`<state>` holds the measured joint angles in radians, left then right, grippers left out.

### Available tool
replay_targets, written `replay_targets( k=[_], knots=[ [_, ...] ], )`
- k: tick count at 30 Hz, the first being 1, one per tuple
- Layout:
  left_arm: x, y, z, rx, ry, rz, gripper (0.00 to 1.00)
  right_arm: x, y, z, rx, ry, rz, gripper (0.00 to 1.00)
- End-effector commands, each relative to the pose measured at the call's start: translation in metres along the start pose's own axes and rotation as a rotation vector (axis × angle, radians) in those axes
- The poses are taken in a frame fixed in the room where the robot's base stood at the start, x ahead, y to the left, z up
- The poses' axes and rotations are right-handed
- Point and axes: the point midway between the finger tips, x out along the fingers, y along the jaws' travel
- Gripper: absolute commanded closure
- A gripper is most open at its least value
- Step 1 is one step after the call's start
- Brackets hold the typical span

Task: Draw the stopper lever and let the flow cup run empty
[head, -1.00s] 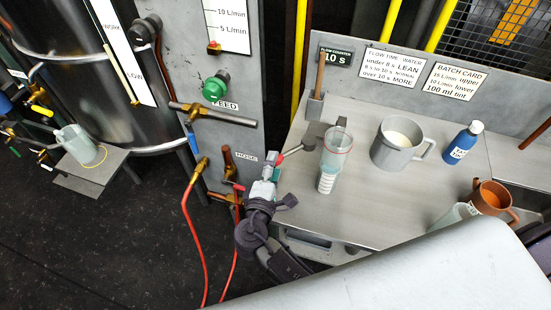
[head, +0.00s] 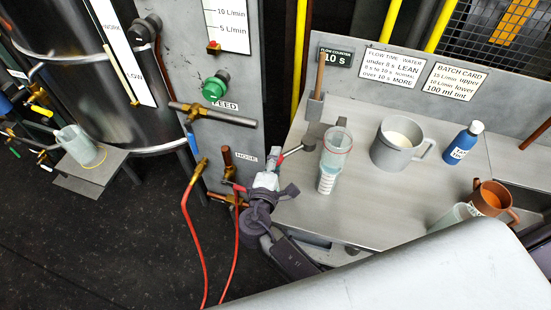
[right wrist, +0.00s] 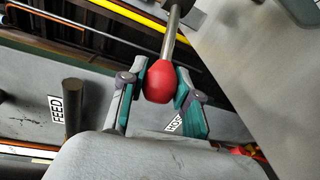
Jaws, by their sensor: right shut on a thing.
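The clear flow cup (head: 337,141) stands upright at the bench's left side, with a graduated clear vessel (head: 327,181) below it. I cannot read its liquid level. The stopper lever (head: 293,153) is a grey rod running left from the cup's stand to a red knob. In the right wrist view the red knob (right wrist: 159,82) sits between the fingertips of my right gripper (right wrist: 160,84), which is shut on it. In the head view my right gripper (head: 272,172) is at the lever's left end, left of the cup. My left gripper is not in view.
The bench (head: 395,205) also holds a grey jug (head: 385,153), a blue bottle (head: 461,148) and a copper cup (head: 490,197). Red hoses (head: 196,235) hang left of my right arm. The bench's middle front is clear.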

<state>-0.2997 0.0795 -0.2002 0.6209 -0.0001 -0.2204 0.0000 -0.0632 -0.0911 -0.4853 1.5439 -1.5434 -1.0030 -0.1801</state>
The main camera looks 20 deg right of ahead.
Motion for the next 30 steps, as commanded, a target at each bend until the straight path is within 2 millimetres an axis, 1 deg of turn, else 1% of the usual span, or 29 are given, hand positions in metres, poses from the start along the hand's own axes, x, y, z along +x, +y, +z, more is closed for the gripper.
replay_targets(
  k=[8,14,22,30],
  knots=[
    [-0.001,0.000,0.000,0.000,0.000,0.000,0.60,-0.001,-0.001,0.001,-0.002,0.009,0.000,1.00],
    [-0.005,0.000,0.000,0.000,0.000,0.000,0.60,-0.006,-0.001,0.006,-0.011,0.071,0.008,1.00],
    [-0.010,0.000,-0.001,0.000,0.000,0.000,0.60,-0.018,-0.006,0.024,-0.042,0.258,0.035,1.00],
    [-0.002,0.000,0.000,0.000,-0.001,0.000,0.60,-0.027,-0.013,0.044,-0.070,0.471,0.064,1.00]
  ],
)
